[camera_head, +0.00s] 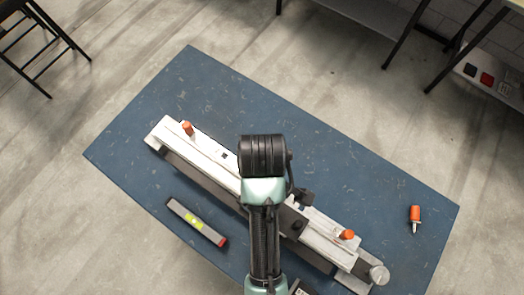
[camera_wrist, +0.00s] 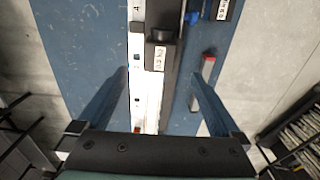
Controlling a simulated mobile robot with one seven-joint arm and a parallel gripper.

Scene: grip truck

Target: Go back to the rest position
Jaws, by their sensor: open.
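My gripper (camera_wrist: 160,73) is open and empty in the wrist view, its two fingers spread wide to either side of a long white and black device. The device, the grip truck (camera_head: 190,146), lies diagonally on the blue table in the head view, with an orange knob near each end. It also shows in the wrist view (camera_wrist: 139,88) running between the fingers, apparently below them. In the head view my arm covers the middle of the device, and the fingers cannot be made out there.
The blue table (camera_head: 330,143) is bare behind the device. A spirit level (camera_head: 197,222) with a red end lies in front of it. An orange-handled screwdriver (camera_head: 415,217) lies at the right. A black stool (camera_head: 45,40) stands at the upper left, a shelf (camera_head: 495,83) at the upper right.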

